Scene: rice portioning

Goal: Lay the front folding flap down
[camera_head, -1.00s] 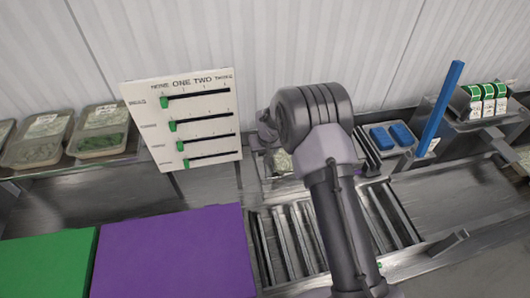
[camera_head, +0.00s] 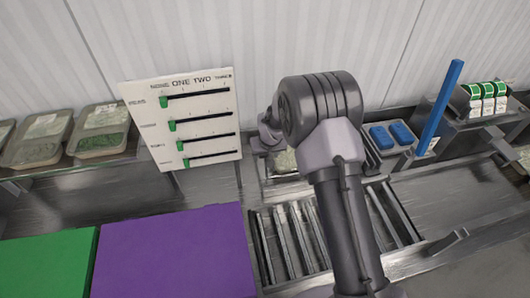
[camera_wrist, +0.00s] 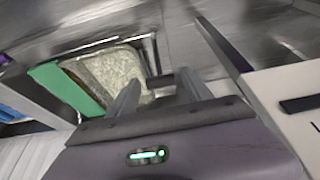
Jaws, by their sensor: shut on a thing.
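In the wrist view, the two fingers of my gripper (camera_wrist: 160,86) reach forward and are shut on a small dark tab (camera_wrist: 161,79). The tab is at the end of a thin metal bar (camera_wrist: 152,48) beside a tray of pale grains (camera_wrist: 112,72). I cannot tell for sure whether this bar is part of the front folding flap. In the head view my arm hides the fingers and the tab. Part of the tray (camera_head: 284,162) shows just left of my arm there.
A board with green sliders (camera_head: 185,120) stands left of my arm. Purple (camera_head: 175,255) and green (camera_head: 45,265) blocks are in front. A slatted metal rack (camera_head: 285,235) lies below my arm. A blue upright bar (camera_head: 440,105) and blue items (camera_head: 390,135) are to the right.

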